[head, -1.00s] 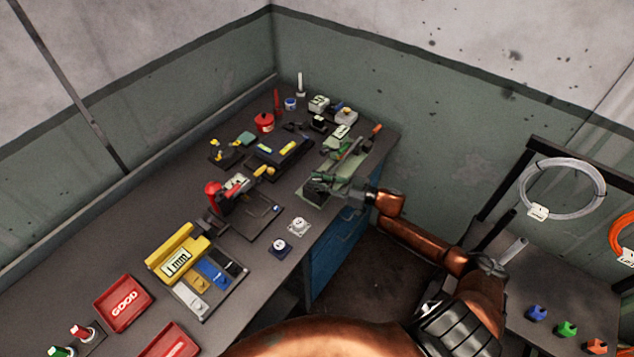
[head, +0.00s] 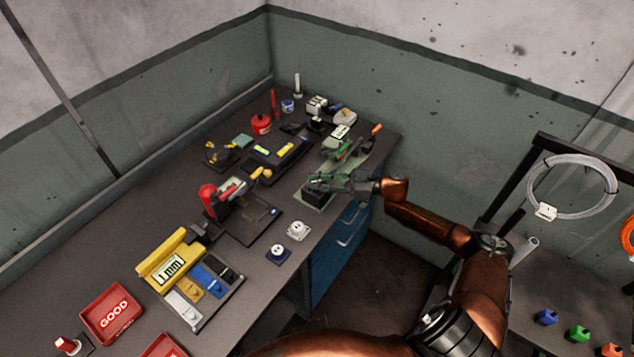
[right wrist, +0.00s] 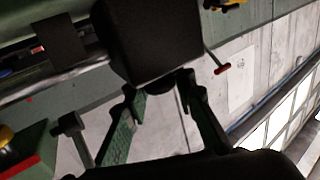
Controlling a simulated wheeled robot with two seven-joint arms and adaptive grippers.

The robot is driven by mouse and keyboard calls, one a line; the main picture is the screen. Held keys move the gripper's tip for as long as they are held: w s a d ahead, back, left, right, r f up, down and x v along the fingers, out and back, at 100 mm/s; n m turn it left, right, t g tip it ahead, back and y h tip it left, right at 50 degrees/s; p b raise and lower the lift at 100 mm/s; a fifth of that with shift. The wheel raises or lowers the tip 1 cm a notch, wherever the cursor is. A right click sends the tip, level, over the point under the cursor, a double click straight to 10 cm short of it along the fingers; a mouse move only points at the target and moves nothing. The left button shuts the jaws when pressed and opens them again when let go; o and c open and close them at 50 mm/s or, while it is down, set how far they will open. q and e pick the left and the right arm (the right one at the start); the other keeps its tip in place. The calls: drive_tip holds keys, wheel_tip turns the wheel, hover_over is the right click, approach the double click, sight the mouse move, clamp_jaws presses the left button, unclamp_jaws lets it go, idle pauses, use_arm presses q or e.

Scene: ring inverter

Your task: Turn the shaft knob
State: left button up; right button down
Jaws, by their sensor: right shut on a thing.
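A green bench device (head: 354,168) with a shaft and an orange-tipped handle (head: 376,128) stands at the bench's right edge in the head view. My right gripper (head: 322,183) is at its near end, over a dark block. In the right wrist view a dark block (right wrist: 150,38) with a metal rod (right wrist: 55,82) beside it fills the top. My right gripper (right wrist: 158,88) has its fingertips around a dark rounded part just below that block and is shut on it. This part appears to be the shaft knob; the fingers partly hide it. My left gripper is out of view.
Left of the device is a red-handled tool (head: 210,197) on a dark plate. A red-tipped lever (right wrist: 221,69) sticks out beside the block.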

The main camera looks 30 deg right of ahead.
drive_tip(key=c, duration=1.6)
unclamp_jaws()
drive_tip(key=v, duration=1.2)
